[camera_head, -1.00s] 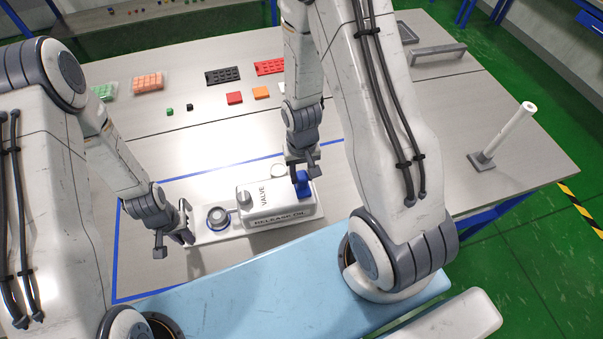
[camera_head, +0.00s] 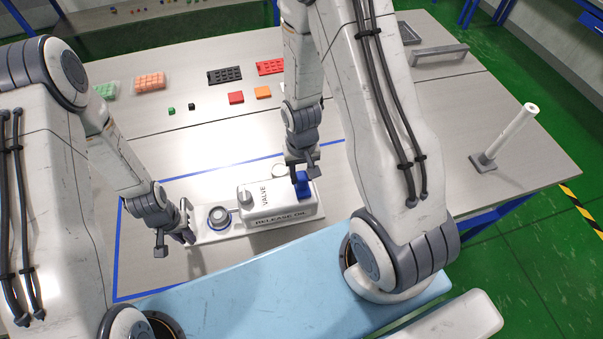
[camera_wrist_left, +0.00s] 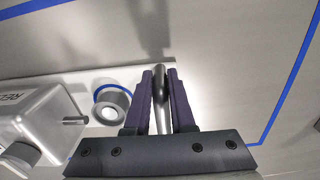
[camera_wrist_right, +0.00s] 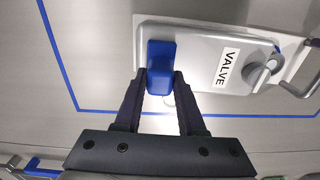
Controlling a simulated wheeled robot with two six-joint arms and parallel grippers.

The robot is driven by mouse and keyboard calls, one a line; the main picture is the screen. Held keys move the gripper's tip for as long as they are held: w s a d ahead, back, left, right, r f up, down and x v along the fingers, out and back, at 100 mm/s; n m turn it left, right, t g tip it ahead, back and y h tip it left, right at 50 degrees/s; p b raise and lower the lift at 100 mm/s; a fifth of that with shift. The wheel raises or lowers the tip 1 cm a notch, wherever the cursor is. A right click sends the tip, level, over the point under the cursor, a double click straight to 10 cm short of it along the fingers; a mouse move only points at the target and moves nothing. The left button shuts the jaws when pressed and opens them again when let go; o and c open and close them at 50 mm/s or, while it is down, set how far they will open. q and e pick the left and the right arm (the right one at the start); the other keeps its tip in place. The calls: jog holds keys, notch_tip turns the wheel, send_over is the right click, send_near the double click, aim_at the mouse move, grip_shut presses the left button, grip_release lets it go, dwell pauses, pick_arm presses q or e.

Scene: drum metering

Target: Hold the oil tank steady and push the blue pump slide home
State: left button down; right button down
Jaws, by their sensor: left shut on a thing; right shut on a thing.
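The oil tank (camera_head: 283,210) is a white block marked VALVE and RELEASE OIL, on a pale base plate inside the blue tape outline. The valve knob (camera_wrist_right: 258,77) is on its top. My left gripper (camera_head: 180,238) is at the plate's left end, shut on a grey metal handle (camera_wrist_left: 161,100), which stands between its fingers in the left wrist view. The blue pump slide (camera_head: 302,186) is at the tank's right end. My right gripper (camera_head: 302,168) is shut on it; in the right wrist view the fingers flank the blue slide (camera_wrist_right: 160,68). The fingers hide part of its sides.
A round grey cap (camera_wrist_left: 112,102) with a blue ring stands on the plate between handle and tank. A white post (camera_head: 508,135) stands at the right. Coloured blocks and trays (camera_head: 224,75) lie at the back. A light blue surface (camera_head: 260,285) lies in front.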

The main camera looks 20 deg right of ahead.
aim_at(280, 192)
jog(key=a, duration=0.4)
jog(key=w+a, duration=0.1)
jog(key=a, duration=0.1)
jog(key=shift+c, duration=2.4)
grip_release()
jog(key=shift+r, duration=0.15)
notch_tip(280, 192, up, 12)
pick_arm(q)
jog(key=c, duration=0.7)
grip_release()
